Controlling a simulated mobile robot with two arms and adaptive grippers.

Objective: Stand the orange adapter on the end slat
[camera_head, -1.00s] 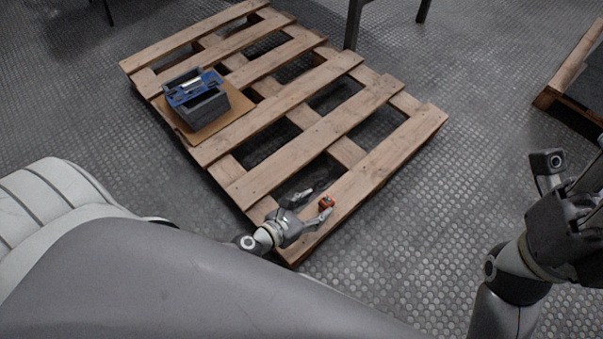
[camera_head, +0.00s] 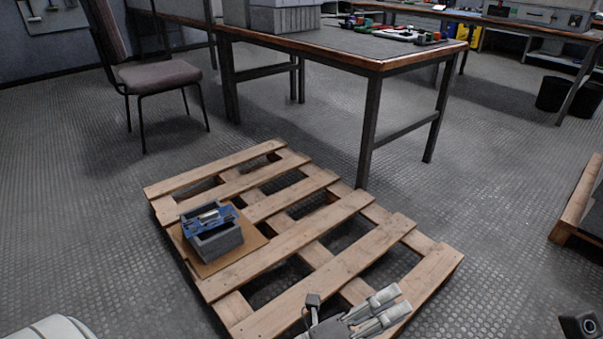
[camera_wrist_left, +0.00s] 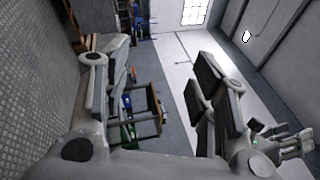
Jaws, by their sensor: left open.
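My left gripper (camera_head: 399,300) is above the near part of the pallet's right end slat (camera_head: 432,272) in the head view. Its two grey fingers are apart and empty. The left wrist view shows nothing between the open fingers (camera_wrist_left: 160,88). The orange adapter does not show in either view now. The near part of the end slat is hidden by my left gripper and the picture edge. A part of my right wrist shows at the bottom right of the head view. What looks like my right gripper (camera_wrist_left: 290,140) shows small in the left wrist view, its jaws unclear.
A grey box (camera_head: 214,240) with a blue rack (camera_head: 208,218) on top stands on a brown board (camera_head: 250,238) at the pallet's left. A table (camera_head: 375,62) stands behind the pallet, a chair (camera_head: 158,76) at the back left. Another pallet (camera_head: 578,205) lies at the right.

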